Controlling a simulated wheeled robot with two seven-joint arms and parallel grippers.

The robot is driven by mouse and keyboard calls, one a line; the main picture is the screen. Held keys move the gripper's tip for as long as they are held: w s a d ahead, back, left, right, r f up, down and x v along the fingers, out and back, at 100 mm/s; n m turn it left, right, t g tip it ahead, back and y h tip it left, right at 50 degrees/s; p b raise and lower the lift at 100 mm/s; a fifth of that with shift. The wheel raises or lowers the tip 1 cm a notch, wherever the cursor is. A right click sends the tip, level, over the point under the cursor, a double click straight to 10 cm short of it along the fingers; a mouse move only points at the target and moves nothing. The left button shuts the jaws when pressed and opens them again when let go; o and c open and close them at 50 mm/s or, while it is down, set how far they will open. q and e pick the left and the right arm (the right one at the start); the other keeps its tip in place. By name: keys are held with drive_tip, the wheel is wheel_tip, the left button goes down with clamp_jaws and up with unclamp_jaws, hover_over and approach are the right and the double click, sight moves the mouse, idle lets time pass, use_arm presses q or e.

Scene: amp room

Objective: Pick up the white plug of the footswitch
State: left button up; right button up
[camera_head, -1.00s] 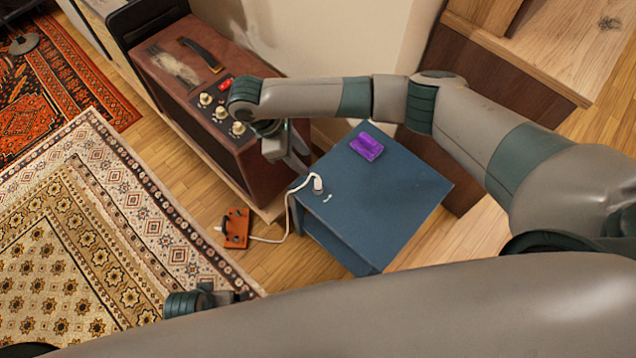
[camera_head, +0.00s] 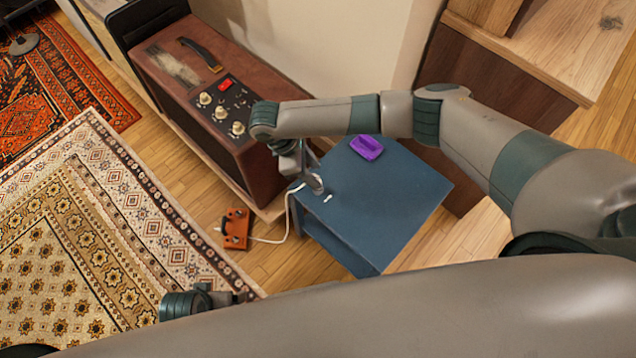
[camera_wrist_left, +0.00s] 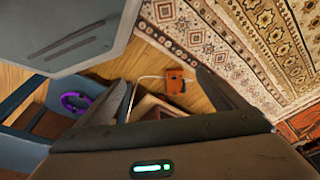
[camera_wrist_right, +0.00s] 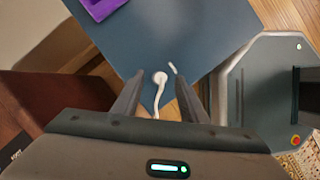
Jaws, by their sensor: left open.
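The white plug (camera_wrist_right: 160,77) lies on the blue side table (camera_head: 390,205), its white cable running off the edge. My right gripper (camera_wrist_right: 157,92) is open above it; in the right wrist view the plug shows just ahead of and between the fingertips, not gripped. In the head view the right gripper (camera_head: 314,178) mostly hides the plug. The orange footswitch (camera_head: 236,228) lies on the wooden floor left of the table and shows in the left wrist view (camera_wrist_left: 176,80). My left gripper (camera_wrist_left: 163,84) is open and empty, away from the plug.
A purple object (camera_head: 367,147) lies on the table behind the plug. A small white piece (camera_wrist_right: 172,68) lies beside the plug. A brown amplifier (camera_head: 205,90) with knobs stands left of the table. Patterned rugs (camera_head: 75,235) cover the floor at left. The table's right half is clear.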

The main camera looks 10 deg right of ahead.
drive_tip(key=shift+a+x, duration=0.2)
drive_tip(key=shift+x, duration=0.95)
drive_tip(key=shift+a+x, duration=0.15)
drive_tip(key=shift+x, duration=1.05)
drive_tip(key=shift+s+f, duration=0.1)
drive_tip(key=shift+f, duration=0.05)
clamp_jaws()
